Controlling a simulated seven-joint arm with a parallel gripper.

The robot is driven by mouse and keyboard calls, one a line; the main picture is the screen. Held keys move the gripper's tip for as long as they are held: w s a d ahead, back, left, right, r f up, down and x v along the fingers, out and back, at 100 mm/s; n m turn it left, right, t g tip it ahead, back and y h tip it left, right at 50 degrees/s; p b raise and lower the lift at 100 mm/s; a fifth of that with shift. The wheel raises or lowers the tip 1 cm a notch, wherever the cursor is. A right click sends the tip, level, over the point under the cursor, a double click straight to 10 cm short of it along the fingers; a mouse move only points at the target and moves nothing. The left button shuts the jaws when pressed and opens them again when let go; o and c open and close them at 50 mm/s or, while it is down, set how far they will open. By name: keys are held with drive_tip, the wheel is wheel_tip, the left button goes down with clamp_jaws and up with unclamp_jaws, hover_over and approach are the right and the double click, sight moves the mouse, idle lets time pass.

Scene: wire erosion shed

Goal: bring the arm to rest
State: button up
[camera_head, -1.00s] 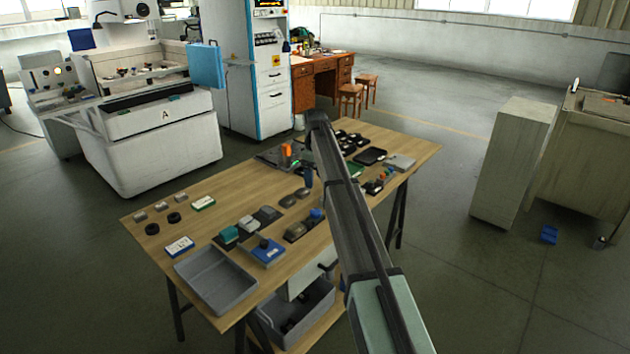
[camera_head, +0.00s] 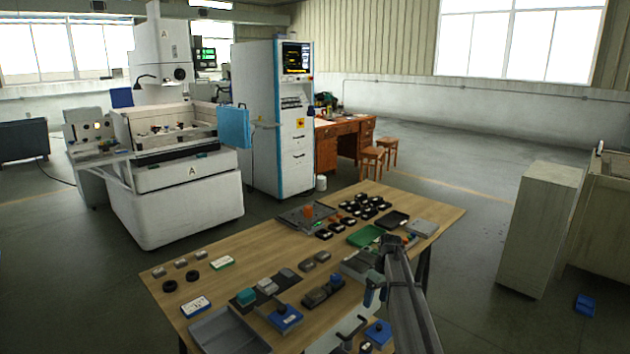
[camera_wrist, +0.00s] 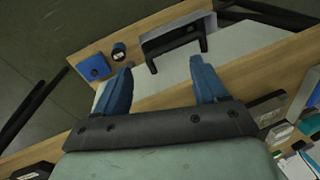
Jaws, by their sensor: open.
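My gripper (camera_head: 374,296) is at the front right part of the wooden bench in the head view, at the end of my arm, which comes in from the bottom right. Its two blue fingers point downward. In the wrist view the fingers (camera_wrist: 162,65) stand wide apart with nothing between them. Beyond them are a pale object with a black handle (camera_wrist: 176,48) and a blue box (camera_wrist: 92,67). I cannot tell the exact height of the fingers above the bench.
A white machine (camera_head: 185,200) and tall cabinet (camera_head: 275,125) stand behind. Open floor lies right of the bench, before a pale cabinet (camera_head: 540,230).

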drive_tip(key=s+a+f+m+g, duration=0.3)
drive_tip(key=s+f+m, duration=0.1)
drive_tip(key=s+f, duration=2.3)
drive_tip(key=s+f+m+g, duration=0.1)
drive_tip(key=s+f, duration=0.1)
drive_tip(key=s, duration=1)
drive_tip(key=s+f+m+h, duration=0.1)
drive_tip(key=s+f, duration=0.2)
drive_tip(key=s, duration=0.9)
drive_tip(key=s+f+m+g, duration=0.1)
drive_tip(key=s+f, duration=0.1)
drive_tip(key=s, duration=1)
drive_tip(key=shift+a+f+g+h, duration=0.3)
drive_tip(key=shift+a+f+h, duration=0.1)
drive_tip(key=shift+a, duration=0.05)
